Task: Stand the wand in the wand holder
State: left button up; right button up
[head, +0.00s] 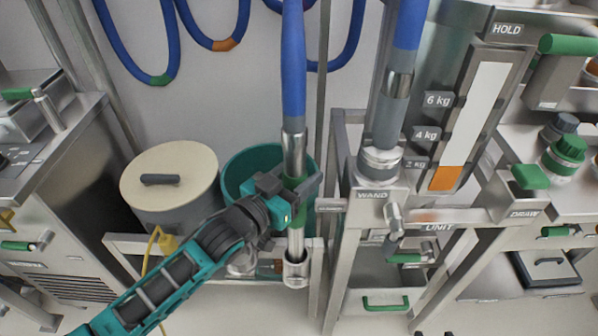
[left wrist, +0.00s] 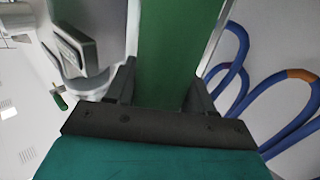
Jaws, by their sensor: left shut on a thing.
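The wand is an upright metal tube (head: 294,152) with a green grip (head: 297,188) and a blue hose at its top. My left gripper (head: 300,192) is shut on the green grip. The left wrist view shows the green grip (left wrist: 165,55) between both fingers. The wand holder, a small metal cup (head: 296,274), is on the front of the low frame. The wand's lower end meets the cup's mouth from above; I cannot tell how deep it sits. My right gripper is not in view.
A teal bin (head: 240,168) stands behind the wand, and a lidded grey drum (head: 170,185) is to its left. A metal post and the unit labelled WAND (head: 372,195) stand close on the right. Blue hoses (head: 165,40) hang on the wall.

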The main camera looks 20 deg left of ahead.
pick_arm(q)
jog(key=shift+f+b, duration=0.85)
jog(key=shift+f, duration=0.75)
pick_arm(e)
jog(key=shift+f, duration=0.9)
pick_arm(q)
jog(key=shift+f, duration=0.65)
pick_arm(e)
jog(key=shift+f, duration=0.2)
pick_arm(q)
jog(key=o, duration=1.4)
jog(key=shift+c, duration=0.2)
jog(key=shift+f, duration=0.15)
jog(key=shift+v, duration=0.8)
jog(key=v, duration=1.1)
jog(key=shift+s, duration=0.2)
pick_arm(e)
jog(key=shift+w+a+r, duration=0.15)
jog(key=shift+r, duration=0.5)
pick_arm(q)
jog(key=shift+p, duration=0.3)
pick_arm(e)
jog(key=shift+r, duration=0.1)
